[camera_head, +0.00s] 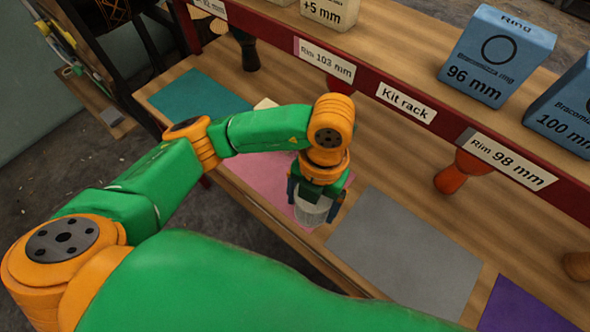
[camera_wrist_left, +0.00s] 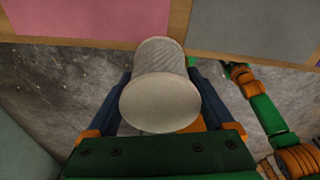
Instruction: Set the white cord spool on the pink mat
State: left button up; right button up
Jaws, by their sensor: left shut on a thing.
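My left gripper (camera_head: 316,196) is shut on the white cord spool (camera_head: 312,212), which hangs below the wrist near the shelf's front edge. The left wrist view shows the spool (camera_wrist_left: 160,95) between the two blue fingers (camera_wrist_left: 160,90), with its round end facing the camera. Behind it are the floor and the wooden edge, so it is held clear of the surface. The pink mat (camera_head: 262,178) lies on the wooden shelf, partly hidden by my arm. It also shows at the top left of the left wrist view (camera_wrist_left: 90,15).
A teal mat (camera_head: 200,95) lies left of the pink one; a grey mat (camera_head: 405,255) and a purple mat (camera_head: 525,308) lie to the right. An orange-red drum (camera_head: 458,172) stands under the labelled red rail (camera_head: 440,122). Blue boxes (camera_head: 495,58) stand on the upper shelf.

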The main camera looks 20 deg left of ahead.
pick_arm(q)
jog(key=w+a+f, duration=0.1)
jog(key=w+f, duration=0.1)
jog(key=w+a+f, duration=0.2)
jog(key=f, duration=0.1)
jog(key=w+a+f, duration=0.2)
jog(key=shift+w+a+f, duration=0.2)
jog(key=shift+w+f, duration=0.05)
jog(key=shift+f, duration=0.05)
notch_tip(320, 180, down, 3)
jog(key=shift+s+r+p, duration=0.1)
jog(key=shift+r+p, duration=0.1)
jog(key=shift+p, duration=0.1)
jog(key=shift+f, duration=0.4)
jog(key=o, duration=1.3)
jog(key=shift+c, duration=0.2)
jog(key=shift+r, duration=0.25)
notch_tip(320, 180, up, 12)
jog(key=w+b, duration=0.1)
jog(key=shift+w, duration=0.25)
